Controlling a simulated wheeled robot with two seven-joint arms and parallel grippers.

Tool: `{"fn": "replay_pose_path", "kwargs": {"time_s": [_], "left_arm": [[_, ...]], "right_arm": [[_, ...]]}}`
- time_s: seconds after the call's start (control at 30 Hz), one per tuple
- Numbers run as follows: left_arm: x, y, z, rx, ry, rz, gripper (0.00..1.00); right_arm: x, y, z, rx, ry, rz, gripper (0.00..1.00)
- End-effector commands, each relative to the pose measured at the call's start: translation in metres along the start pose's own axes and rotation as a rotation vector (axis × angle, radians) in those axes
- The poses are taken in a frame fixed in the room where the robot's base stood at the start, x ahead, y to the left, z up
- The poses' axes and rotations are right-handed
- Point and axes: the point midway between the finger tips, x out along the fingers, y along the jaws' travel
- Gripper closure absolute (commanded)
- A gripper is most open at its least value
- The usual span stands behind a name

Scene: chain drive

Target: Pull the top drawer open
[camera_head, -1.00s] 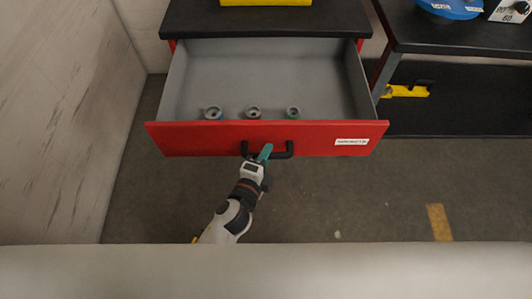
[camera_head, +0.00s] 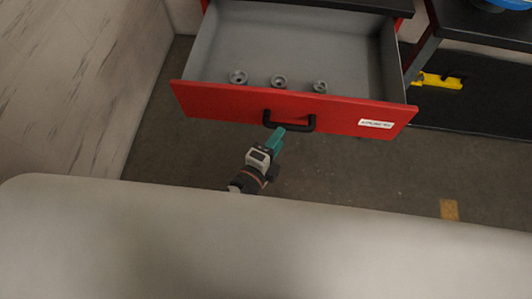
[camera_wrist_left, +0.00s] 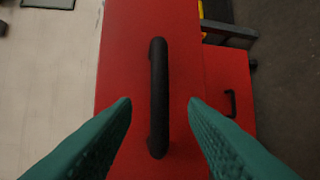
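The top drawer (camera_head: 340,113) has a red front and a grey inside, and it stands pulled far out of the cabinet. Its black bar handle (camera_head: 290,126) is on the middle of the front. My left gripper (camera_head: 278,137) is just in front of and below the handle in the head view. In the left wrist view its two teal fingers (camera_wrist_left: 160,110) are spread apart, with the handle (camera_wrist_left: 158,97) between them and a gap on both sides, so it is open and not touching the handle. My right gripper is not in view.
Three grey round parts (camera_head: 278,82) lie inside the drawer near its front. A black-topped bench (camera_head: 485,25) stands at the right, with a yellow tool (camera_head: 438,81) on its lower shelf. A pale wall (camera_head: 75,75) is at the left. The floor before the drawer is clear.

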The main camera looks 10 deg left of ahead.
Motion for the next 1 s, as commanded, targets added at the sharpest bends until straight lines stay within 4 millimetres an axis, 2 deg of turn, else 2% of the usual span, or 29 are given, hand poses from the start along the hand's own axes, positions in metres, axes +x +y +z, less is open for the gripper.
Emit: {"fn": "replay_pose_path", "kwargs": {"time_s": [0.03, 0.13, 0.33, 0.5, 1.0], "left_arm": [[-0.012, -0.003, 0.000, -0.002, 0.001, -0.003, 0.60], [-0.032, -0.002, 0.000, -0.001, 0.000, -0.003, 0.60], [-0.055, -0.001, 0.000, 0.000, 0.000, 0.000, 0.60], [-0.060, 0.000, 0.000, 0.002, 0.000, 0.001, 0.60], [-0.060, 0.000, 0.000, 0.001, 0.000, 0.000, 0.60]], "right_arm": [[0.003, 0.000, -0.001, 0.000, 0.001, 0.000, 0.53], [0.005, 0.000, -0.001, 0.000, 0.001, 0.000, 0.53], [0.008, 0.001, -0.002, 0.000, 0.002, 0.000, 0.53], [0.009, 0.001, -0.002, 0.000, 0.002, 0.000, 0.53], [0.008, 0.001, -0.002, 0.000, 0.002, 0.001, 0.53]]}}
